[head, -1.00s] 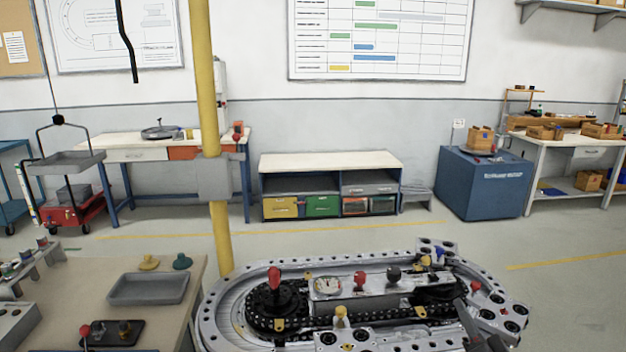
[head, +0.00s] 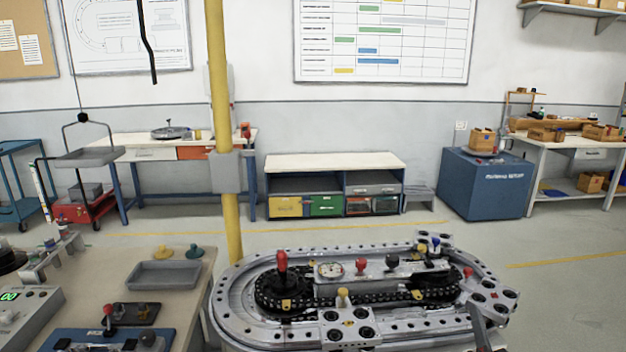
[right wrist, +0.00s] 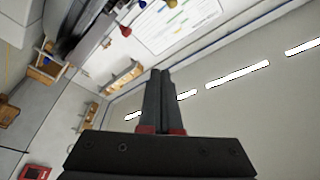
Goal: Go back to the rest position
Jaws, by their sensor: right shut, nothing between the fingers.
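My right gripper (head: 485,342) is at the lower right of the head view, beside the right end of the ring track (head: 232,300). In the right wrist view its two dark fingers (right wrist: 160,78) are together with nothing between them. The gripper is apart from the track's parts as far as I can see. My left gripper is not in the head view.
A bench at lower left carries a grey tray (head: 163,275) and small fixtures. A yellow post (head: 233,228) stands behind it. A low cabinet (head: 334,163), a blue box (head: 486,190) and a workbench (head: 570,144) stand at the back. The floor between is clear.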

